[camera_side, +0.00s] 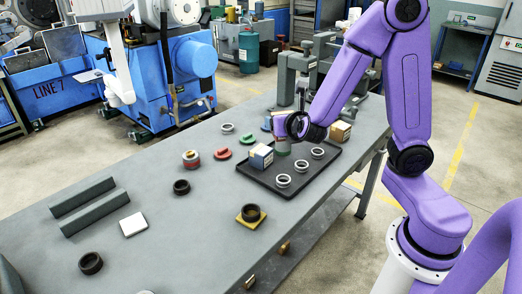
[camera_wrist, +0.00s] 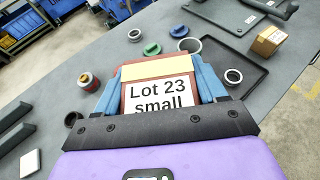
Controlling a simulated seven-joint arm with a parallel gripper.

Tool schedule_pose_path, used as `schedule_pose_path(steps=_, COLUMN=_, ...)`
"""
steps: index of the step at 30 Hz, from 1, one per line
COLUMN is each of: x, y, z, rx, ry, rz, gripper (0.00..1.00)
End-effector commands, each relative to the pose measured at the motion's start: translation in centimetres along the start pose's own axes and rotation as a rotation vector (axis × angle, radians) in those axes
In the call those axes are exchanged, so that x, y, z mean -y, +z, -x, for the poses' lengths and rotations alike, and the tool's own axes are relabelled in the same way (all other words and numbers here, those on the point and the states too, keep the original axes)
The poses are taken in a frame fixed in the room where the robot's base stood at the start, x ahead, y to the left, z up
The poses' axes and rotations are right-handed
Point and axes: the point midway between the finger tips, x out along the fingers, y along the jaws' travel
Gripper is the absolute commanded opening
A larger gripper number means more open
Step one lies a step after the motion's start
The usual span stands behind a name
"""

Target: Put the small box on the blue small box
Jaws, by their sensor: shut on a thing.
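My gripper (camera_side: 283,138) is shut on a small box above the dark tray (camera_side: 312,180). In the wrist view the held small box (camera_wrist: 158,98) has a white label reading "Lot 23 small", a pale yellow strip and reddish-brown edges. The blue fingers of my gripper (camera_wrist: 158,80) press on its left and right sides. In the side view the held box is hard to make out.
A tan box (camera_side: 340,131) stands at the tray's far right corner; it also shows in the wrist view (camera_wrist: 268,40). Several grey rings (camera_side: 302,166) lie on the tray. A jar (camera_side: 190,158), a black ring (camera_side: 181,187) and caps (camera_side: 247,139) lie left of it.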

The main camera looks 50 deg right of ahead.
Motion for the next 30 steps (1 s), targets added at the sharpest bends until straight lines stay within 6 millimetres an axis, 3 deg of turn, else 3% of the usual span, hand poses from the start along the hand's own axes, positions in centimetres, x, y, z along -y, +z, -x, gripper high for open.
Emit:
schedule_pose_path(steps=6, x=2.1, y=0.5, z=0.3, rx=0.001, ry=-0.141, rz=-0.059, gripper=0.28)
schedule_pose_path(steps=11, x=2.2, y=0.5, z=-0.3, rx=0.002, ry=-0.170, rz=-0.069, gripper=0.28)
schedule_pose_path(steps=17, x=1.2, y=0.3, z=-3.1, rx=0.001, ry=-0.173, rz=-0.068, gripper=0.28)
schedule_pose_path(steps=26, x=-1.0, y=-0.1, z=-8.9, rx=0.001, ry=-0.171, rz=-0.070, gripper=0.28)
schedule_pose_path(steps=30, x=-1.6, y=-1.3, z=-10.9, rx=0.000, ry=-0.170, rz=-0.067, gripper=0.28)
